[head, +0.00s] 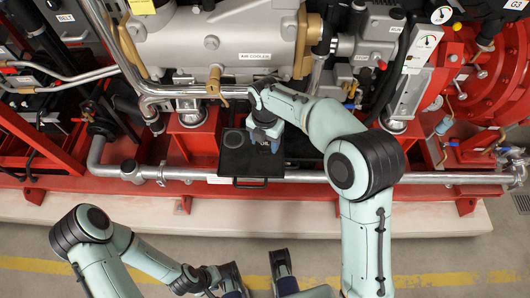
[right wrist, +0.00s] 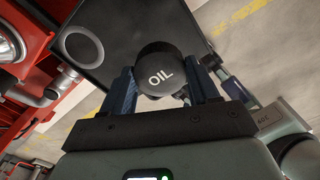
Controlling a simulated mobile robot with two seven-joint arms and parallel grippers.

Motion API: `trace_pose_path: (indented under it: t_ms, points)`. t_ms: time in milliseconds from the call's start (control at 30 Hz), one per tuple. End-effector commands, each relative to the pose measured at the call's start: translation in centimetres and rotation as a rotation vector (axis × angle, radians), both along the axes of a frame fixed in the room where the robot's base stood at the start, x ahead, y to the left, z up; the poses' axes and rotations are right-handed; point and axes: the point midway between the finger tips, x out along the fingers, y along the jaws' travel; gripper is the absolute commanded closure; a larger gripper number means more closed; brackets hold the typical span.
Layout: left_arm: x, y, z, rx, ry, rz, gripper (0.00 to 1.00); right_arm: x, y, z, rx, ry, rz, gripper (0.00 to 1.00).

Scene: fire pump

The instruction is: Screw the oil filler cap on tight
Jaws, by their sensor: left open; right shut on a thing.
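The oil filler cap (right wrist: 160,72) is a round black cap marked OIL. In the right wrist view it sits between the two blue fingers of my right gripper (right wrist: 162,88), which is shut on it. In the head view the right gripper (head: 265,135) and the cap (head: 268,146) are over the right part of a black tray (head: 240,166). I cannot tell whether the cap touches the tray. My left gripper (head: 260,283) is open and low at the bottom edge of the head view, away from the cap. I cannot make out the filler opening.
The tray has a grey ring (head: 232,138) on its left and a front handle (head: 250,182). A grey horizontal pipe (head: 320,177) runs along the red base frame (head: 300,191). The engine with the air cooler (head: 240,45) stands behind. The floor in front is clear.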

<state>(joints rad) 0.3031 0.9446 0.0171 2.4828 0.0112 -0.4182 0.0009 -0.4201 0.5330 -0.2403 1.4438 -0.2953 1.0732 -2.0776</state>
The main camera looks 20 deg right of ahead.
Motion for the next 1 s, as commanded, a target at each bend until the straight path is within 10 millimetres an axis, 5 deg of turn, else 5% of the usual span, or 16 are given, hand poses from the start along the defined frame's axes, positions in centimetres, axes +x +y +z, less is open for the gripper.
trace_pose_path:
  t_ms: [500, 967, 1000]
  points:
    - [0.3, 0.0, -0.4, 0.001, -0.009, 0.002, 0.57, 0.0, -0.1, -6.2, 0.0, 0.0, -0.001, 0.7]
    - [0.3, 0.0, -0.7, 0.002, -0.011, 0.002, 0.57, 0.0, 0.0, -7.0, 0.0, -0.001, 0.0, 0.7]
    - [0.3, 0.0, -0.7, 0.001, -0.011, 0.003, 0.57, 0.0, 0.0, -6.9, 0.0, -0.001, 0.0, 0.3]
